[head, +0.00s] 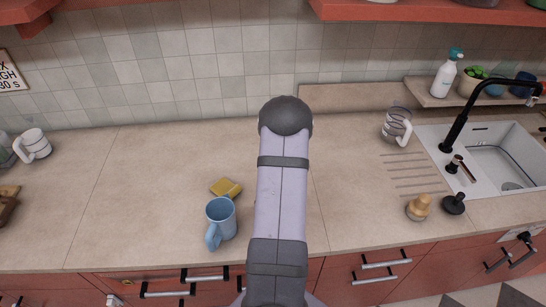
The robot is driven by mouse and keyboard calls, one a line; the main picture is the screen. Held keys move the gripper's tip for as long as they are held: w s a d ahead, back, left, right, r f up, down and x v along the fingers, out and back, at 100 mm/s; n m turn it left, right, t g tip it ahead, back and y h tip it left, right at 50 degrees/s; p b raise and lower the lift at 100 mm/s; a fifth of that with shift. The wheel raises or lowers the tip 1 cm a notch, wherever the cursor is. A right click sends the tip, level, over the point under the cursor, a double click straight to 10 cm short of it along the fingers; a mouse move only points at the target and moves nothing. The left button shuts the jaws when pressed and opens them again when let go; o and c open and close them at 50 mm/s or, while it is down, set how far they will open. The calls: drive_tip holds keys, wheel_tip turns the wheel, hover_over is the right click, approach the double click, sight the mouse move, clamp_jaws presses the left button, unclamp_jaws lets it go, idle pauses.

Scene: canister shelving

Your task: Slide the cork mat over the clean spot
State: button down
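I see no cork mat that I can make out in the head view. The beige countertop (130,190) looks evenly coloured, and I cannot pick out a distinct clean spot on it. My upright arm link covers the middle of the counter and may hide things behind it. My gripper is not in view.
A blue mug (221,220) and a yellow sponge (226,188) stand left of my arm. A white mug (34,145) is far left. A glass jug (397,125), wooden brush (418,207), black stopper (454,204) and sink (500,155) are right. The left-centre counter is clear.

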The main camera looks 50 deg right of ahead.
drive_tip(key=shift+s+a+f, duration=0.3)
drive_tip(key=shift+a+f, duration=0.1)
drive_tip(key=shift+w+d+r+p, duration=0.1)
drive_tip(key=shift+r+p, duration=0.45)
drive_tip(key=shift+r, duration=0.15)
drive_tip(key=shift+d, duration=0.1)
